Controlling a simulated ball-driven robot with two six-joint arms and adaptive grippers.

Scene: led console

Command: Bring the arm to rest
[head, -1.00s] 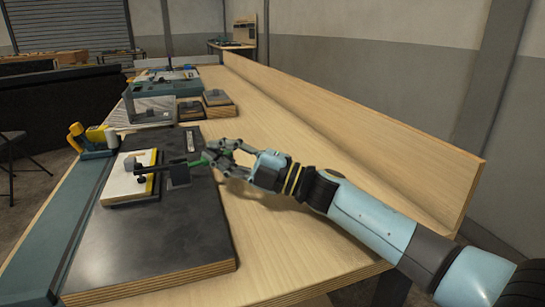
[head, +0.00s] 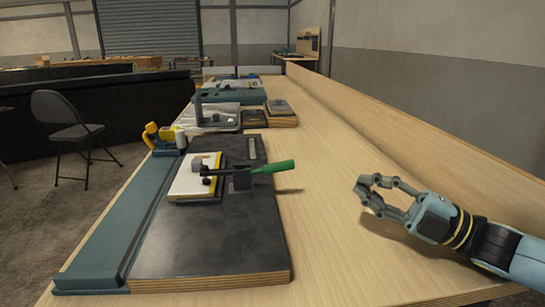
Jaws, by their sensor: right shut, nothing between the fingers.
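My right gripper (head: 368,188) is at the right of the head view, above the bare wooden bench top (head: 330,215). It is shut and empty, with its fingertips pointing left. A toggle clamp with a green handle (head: 273,167) stands on the dark board (head: 215,240), to the left of the gripper and clear of it. The clamp's black arm reaches left over a white and yellow block (head: 190,182). My left gripper is not in view.
A teal rail (head: 105,250) runs along the bench's left edge, with a yellow tool (head: 155,136) at its far end. Small blocks and fixtures (head: 215,115) stand farther back. A low wooden wall (head: 420,140) bounds the right side. A folding chair (head: 65,125) stands at left.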

